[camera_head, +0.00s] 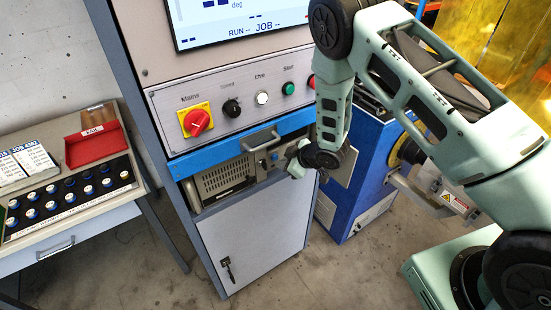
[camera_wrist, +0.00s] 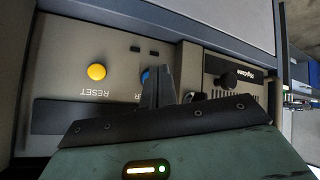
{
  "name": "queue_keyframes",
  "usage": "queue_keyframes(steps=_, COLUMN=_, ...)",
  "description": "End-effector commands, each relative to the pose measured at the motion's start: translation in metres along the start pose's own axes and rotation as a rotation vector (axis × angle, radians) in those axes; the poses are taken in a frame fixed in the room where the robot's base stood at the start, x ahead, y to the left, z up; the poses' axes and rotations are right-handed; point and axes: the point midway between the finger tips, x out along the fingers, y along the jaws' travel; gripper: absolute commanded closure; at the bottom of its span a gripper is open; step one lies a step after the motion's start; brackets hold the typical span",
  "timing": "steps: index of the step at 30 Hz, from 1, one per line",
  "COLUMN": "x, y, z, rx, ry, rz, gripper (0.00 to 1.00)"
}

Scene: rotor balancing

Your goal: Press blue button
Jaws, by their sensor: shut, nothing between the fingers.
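A blue button (camera_wrist: 145,74) shows in the wrist view on a beige front panel (camera_wrist: 60,60), partly hidden behind the fingers of my gripper (camera_wrist: 157,80). The fingers are shut and empty, with their tips in front of the button's right side. I cannot tell whether they touch it. A yellow button (camera_wrist: 96,71) labelled RESET, upside down in this view, sits to the left of the blue one.
A black knob (camera_wrist: 229,79) is right of the fingers. Above the unit are a blue drawer front with a handle (camera_head: 262,139) and a panel with a red mains switch (camera_head: 197,122). A side table with a red tray (camera_head: 97,145) stands left. A blue machine (camera_head: 372,165) stands right.

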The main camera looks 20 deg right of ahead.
Motion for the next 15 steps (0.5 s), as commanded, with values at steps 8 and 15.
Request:
queue_keyframes(steps=8, x=-0.005, y=-0.004, z=0.004, rx=0.002, ry=-0.002, rz=0.0, gripper=1.0)
queue_keyframes(steps=15, x=-0.021, y=-0.015, z=0.016, rx=0.002, ry=-0.002, rz=0.0, gripper=1.0)
